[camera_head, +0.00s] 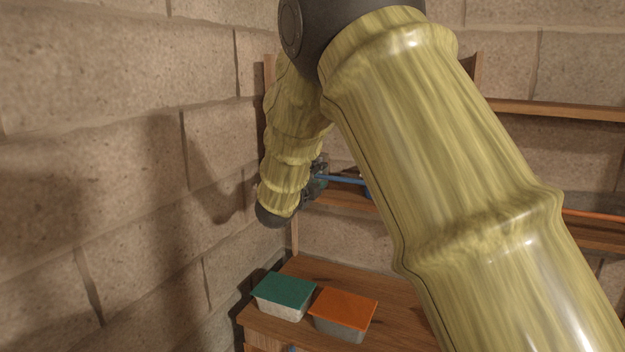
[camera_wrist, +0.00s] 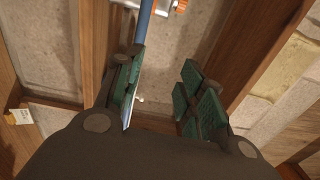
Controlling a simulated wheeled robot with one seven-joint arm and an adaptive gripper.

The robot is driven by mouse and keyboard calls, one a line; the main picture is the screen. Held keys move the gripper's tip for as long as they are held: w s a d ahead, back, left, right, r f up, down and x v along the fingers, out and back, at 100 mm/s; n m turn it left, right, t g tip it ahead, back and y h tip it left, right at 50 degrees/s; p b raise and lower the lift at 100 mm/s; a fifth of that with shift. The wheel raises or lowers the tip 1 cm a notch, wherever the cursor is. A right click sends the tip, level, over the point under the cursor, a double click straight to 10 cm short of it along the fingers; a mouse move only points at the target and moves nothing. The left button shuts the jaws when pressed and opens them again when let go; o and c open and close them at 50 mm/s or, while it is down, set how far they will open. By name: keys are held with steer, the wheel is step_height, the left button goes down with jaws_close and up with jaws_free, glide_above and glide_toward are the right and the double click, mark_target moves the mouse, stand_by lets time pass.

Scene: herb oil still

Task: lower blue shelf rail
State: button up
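The blue rail (camera_head: 342,180) runs along the front of a wooden shelf in the head view, partly hidden by my arm. In the wrist view the blue rail (camera_wrist: 147,22) comes down from the top and passes beside my left-hand finger. My gripper (camera_wrist: 163,90) has green pads set well apart, with nothing seen clamped between them. I cannot tell whether the finger touches the rail. In the head view my gripper (camera_head: 317,178) is small and partly hidden at the rail's left end.
An orange rail (camera_head: 594,215) lies farther right on the shelf. An upper wooden board (camera_head: 560,110) is above. Below, a green-lidded box (camera_head: 284,288) and an orange-lidded box (camera_head: 343,306) stand on a wooden top (camera_head: 400,305). A block wall (camera_head: 110,150) is close on the left.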

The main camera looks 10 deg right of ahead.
mark_target(320, 176)
steer(key=w+f, duration=0.1)
steer(key=w, duration=0.2)
steer(key=w+d+f, duration=0.1)
steer(key=w+f, duration=0.1)
steer(key=w, duration=0.1)
steer(key=w+d+f+p, duration=0.1)
steer(key=w, duration=0.2)
steer(key=shift+f, duration=0.15)
steer(key=shift+s+d+r, duration=0.25)
steer(key=shift+r, duration=0.2)
steer(key=shift+w+d+f, duration=0.1)
steer(key=shift+w+d, duration=0.1)
steer(key=shift+p, duration=0.3)
steer(key=c, duration=0.3)
steer(key=shift+s+r, duration=0.2)
steer(key=c, duration=0.4)
steer(key=shift+s+a+r, duration=0.1)
steer(key=shift+s+r, duration=0.15)
steer(key=shift+c, duration=0.6)
steer(key=shift+w+f, duration=0.15)
steer(key=shift+w, duration=0.1)
steer(key=shift+s, duration=0.1)
